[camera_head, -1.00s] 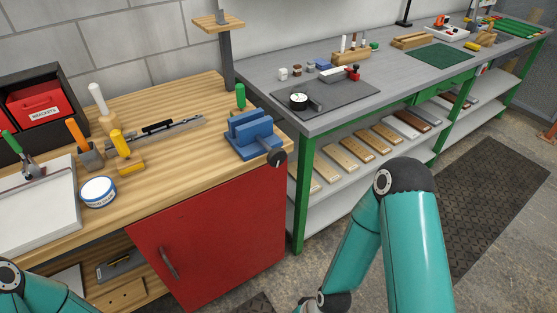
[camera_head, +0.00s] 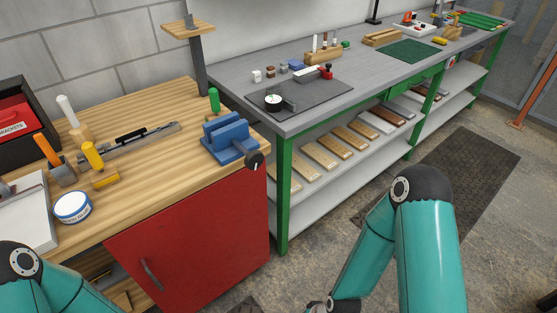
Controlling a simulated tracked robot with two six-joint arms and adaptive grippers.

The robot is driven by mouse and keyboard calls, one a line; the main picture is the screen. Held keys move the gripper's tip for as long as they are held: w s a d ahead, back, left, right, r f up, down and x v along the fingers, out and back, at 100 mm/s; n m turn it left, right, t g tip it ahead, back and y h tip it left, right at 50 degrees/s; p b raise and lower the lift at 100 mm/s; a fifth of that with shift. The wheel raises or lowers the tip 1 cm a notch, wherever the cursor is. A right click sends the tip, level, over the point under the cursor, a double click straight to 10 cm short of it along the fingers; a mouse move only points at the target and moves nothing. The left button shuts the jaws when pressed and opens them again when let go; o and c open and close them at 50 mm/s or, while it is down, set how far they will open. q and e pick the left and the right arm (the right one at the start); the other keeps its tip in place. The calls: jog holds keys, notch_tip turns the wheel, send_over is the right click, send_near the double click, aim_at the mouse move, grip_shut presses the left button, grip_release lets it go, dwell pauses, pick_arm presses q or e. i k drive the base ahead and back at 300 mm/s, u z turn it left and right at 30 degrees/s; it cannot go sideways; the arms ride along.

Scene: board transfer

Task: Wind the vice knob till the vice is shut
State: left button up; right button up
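The blue vice (camera_head: 229,139) sits on the right front corner of the wooden bench. Its jaws stand apart with a gap between them. The dark round vice knob (camera_head: 255,161) is on the vice's front end, out over the bench edge above the red cabinet door. My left arm's teal links are at the lower left corner and my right arm's at the lower right. Both arms are clear of the vice and knob.
The wooden bench (camera_head: 147,182) carries a white tub (camera_head: 72,206), an orange-handled tool in a holder, a yellow-handled tool and a metal rule. A post with a small wooden shelf (camera_head: 188,29) stands behind the vice. A grey green-legged bench (camera_head: 320,111) stands to the right. Floor before it is open.

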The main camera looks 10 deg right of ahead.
aim_at(253, 159)
jog(key=u, duration=0.8)
jog(key=i, duration=0.15)
jog(key=z, duration=3.15)
jog(key=i, duration=0.8)
jog(key=u, duration=2.65)
jog(key=i, duration=0.5)
jog(key=z, duration=0.15)
